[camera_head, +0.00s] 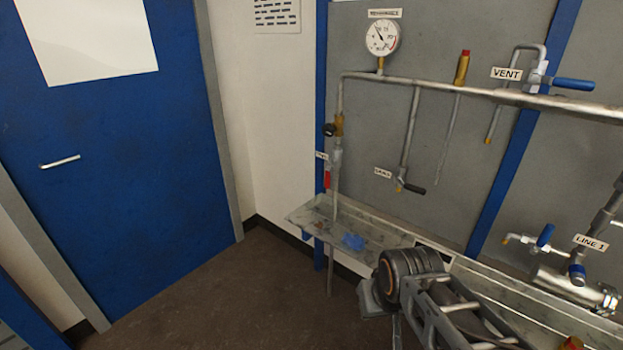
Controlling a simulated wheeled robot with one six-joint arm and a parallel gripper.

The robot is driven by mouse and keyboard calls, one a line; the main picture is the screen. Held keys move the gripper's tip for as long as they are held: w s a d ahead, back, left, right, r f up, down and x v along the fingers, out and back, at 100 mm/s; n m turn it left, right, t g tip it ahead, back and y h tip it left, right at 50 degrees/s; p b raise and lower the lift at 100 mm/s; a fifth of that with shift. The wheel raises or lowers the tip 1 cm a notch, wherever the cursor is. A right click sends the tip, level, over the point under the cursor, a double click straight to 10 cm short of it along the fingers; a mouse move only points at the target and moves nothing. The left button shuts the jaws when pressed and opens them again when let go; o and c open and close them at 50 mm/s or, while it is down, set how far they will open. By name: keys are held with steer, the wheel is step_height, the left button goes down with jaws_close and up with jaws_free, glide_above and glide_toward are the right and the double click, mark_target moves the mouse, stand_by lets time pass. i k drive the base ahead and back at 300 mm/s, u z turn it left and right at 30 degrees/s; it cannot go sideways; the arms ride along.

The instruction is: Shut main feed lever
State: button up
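No label that I can read says main feed. A red lever (327,179) hangs down beside a valve on the vertical pipe at the left end of the pipework. The small label (321,156) above it is too small and turned to read. My arm reaches in from the bottom right, and my gripper (374,298) is at its end, low in front of the tray, apart from the red lever and right of it. Its fingers are not clear enough to tell open from shut. Nothing held can be made out.
A blue lever (574,84) sits by the VENT label (507,74). A black-handled valve (413,188) hangs mid-panel. LINE 1 (590,242) has another blue lever (545,235). A gauge (382,37) tops the pipe. A tray (315,214) juts out below. The left floor (215,300) is clear.

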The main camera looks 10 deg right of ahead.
mark_target(328, 174)
steer(key=u, duration=0.6)
steer(key=i, duration=1.1)
steer(key=z, duration=0.55)
